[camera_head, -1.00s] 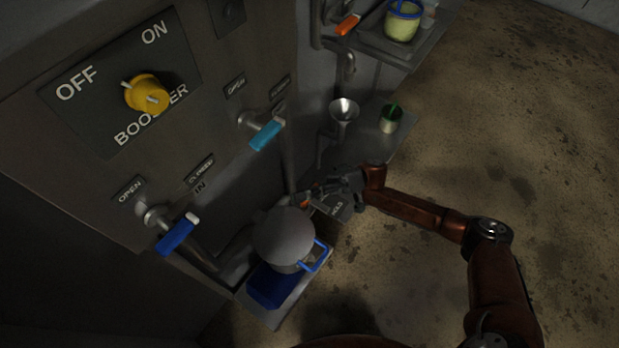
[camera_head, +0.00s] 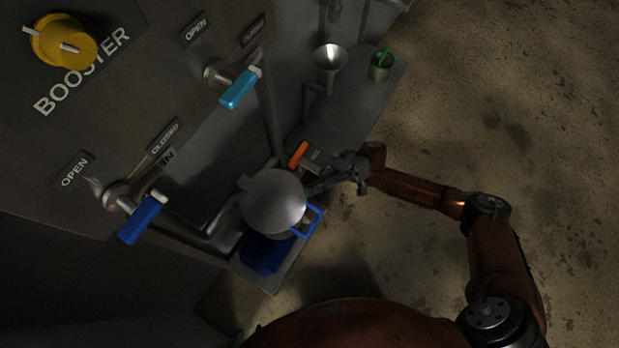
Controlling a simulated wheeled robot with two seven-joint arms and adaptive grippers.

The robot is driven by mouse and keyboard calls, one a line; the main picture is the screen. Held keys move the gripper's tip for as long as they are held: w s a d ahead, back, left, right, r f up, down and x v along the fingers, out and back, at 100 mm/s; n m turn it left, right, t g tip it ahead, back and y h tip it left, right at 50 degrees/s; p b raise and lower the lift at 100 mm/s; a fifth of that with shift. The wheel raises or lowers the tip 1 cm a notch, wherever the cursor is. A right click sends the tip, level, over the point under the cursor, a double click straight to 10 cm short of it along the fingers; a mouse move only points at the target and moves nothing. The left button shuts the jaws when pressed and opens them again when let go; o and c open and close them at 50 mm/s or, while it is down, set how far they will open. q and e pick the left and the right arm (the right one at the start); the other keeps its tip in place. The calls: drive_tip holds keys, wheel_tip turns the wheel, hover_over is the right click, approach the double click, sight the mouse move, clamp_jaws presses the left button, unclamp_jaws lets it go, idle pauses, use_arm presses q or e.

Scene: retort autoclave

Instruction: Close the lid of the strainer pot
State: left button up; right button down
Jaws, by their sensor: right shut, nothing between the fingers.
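The strainer pot (camera_head: 273,202) is grey with a rounded grey top and a blue handle (camera_head: 308,222) on its right side. It stands on a small metal shelf at the foot of the machine. Its grey lid appears to cover the top; whether it is fully seated I cannot tell. My right gripper (camera_head: 318,187) is shut and empty, just right of the pot's upper right rim; whether it touches the pot is unclear. My left gripper is not in view.
A blue block (camera_head: 264,254) sits on the shelf below the pot. An orange handle (camera_head: 298,155) is close behind my right gripper. Blue (camera_head: 142,219) and light-blue (camera_head: 240,88) valve handles stick out from the panel. A funnel (camera_head: 331,59) and a green-handled cup (camera_head: 381,64) stand further back.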

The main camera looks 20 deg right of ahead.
drive_tip(key=shift+f, duration=0.25)
drive_tip(key=shift+d, duration=0.1)
idle(0.3)
drive_tip(key=v, duration=1.2)
drive_tip(key=shift+f, duration=0.1)
